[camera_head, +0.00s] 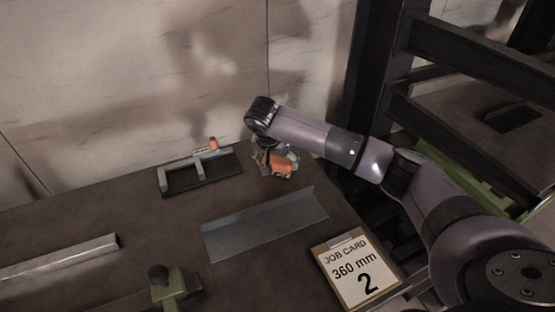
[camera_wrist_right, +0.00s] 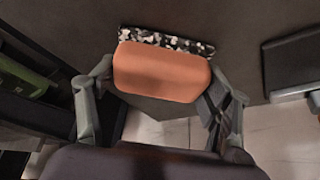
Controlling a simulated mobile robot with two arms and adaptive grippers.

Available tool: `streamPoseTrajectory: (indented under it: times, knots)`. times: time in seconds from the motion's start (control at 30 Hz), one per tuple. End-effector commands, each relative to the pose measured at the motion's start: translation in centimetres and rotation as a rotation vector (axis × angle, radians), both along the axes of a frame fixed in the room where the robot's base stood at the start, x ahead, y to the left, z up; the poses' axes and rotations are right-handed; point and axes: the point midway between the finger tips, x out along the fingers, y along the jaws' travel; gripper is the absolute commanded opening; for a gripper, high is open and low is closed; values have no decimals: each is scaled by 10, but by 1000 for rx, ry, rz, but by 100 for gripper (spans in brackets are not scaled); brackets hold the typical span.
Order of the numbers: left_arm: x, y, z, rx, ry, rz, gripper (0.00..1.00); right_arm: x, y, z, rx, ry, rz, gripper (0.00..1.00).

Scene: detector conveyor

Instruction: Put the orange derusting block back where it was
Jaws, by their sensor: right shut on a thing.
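The orange derusting block (camera_wrist_right: 160,72) is between the fingers of my right gripper (camera_wrist_right: 158,95) in the right wrist view, with a speckled black and white strip along its far edge. In the head view the right gripper (camera_head: 276,160) is at the back right of the table, and the orange block (camera_head: 277,166) shows in it, partly hidden by the fingers. The gripper is shut on the block. I cannot tell whether the block touches the tabletop. My left gripper is not in view.
A dark stand with grey uprights and a small orange-topped part (camera_head: 200,180) is left of the gripper. A grey metal channel (camera_head: 265,222) lies in front. A job card (camera_head: 357,272) reads 360 mm, 2. A metal bar (camera_head: 60,258) and a green clamp (camera_head: 175,290) are at left.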

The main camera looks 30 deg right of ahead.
Motion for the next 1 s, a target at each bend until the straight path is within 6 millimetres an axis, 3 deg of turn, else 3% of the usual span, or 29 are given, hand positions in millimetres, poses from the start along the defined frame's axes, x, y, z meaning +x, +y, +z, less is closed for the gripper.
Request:
streamPoseTrajectory:
  times: [0.1, 0.13, 0.4, 0.77, 1.0]
  knots:
    - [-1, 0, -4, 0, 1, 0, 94, 0, 0, -4, -1, -1, 0, 31]
    - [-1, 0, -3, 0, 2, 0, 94, 0, 0, -3, -1, -1, 0, 74]
    - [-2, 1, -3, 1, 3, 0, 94, 0, 0, -3, 0, 0, 0, 92]
    - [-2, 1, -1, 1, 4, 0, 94, 0, 0, 0, 0, 0, 0, 93]
    - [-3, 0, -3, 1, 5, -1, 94, -7, 8, 30, -1, -5, 2, 93]
